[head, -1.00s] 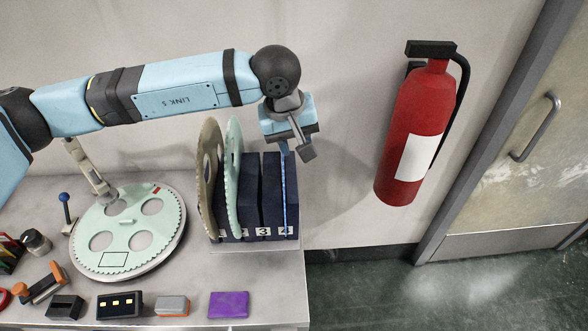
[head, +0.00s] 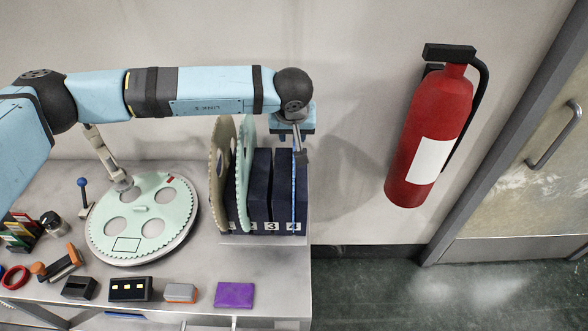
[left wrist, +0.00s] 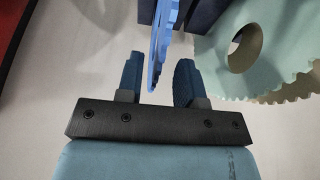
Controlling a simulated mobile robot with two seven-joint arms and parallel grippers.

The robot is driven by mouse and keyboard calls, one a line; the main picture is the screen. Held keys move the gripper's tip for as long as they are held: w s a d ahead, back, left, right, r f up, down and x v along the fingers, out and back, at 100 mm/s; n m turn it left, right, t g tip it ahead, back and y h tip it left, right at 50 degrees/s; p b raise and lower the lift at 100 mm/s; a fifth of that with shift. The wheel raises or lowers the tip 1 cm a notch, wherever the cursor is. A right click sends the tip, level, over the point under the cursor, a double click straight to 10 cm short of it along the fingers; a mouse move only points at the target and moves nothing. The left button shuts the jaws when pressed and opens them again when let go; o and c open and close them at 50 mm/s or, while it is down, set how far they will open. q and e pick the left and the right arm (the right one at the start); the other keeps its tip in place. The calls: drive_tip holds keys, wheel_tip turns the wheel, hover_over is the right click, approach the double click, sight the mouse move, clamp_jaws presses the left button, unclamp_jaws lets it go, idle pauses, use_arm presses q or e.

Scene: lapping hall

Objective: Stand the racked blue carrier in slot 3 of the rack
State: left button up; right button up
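The blue carrier (head: 294,195) stands edge-on in the dark rack (head: 261,180), at the slot marked 4. It also shows as a blue toothed edge in the left wrist view (left wrist: 161,50). The gap at the number 3 (head: 269,226) looks empty. A tan carrier (head: 219,160) and a mint carrier (head: 245,160) stand upright further left in the rack. My left gripper (head: 298,152) is at the top of the blue carrier. In the left wrist view its fingers (left wrist: 160,75) are apart, one on each side of the carrier's edge. My right gripper is out of view.
A round plate with a mint holed disc (head: 143,209) lies left of the rack. Several small items, including a purple block (head: 234,294), line the table's front. A red fire extinguisher (head: 430,130) hangs on the wall to the right. The table ends just right of the rack.

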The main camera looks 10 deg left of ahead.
use_arm(q)
drive_tip(key=p+x, duration=0.1)
drive_tip(key=x, duration=0.3)
drive_tip(key=shift+w+d, duration=0.1)
clamp_jaws()
drive_tip(key=shift+r, duration=0.1)
idle(1.2)
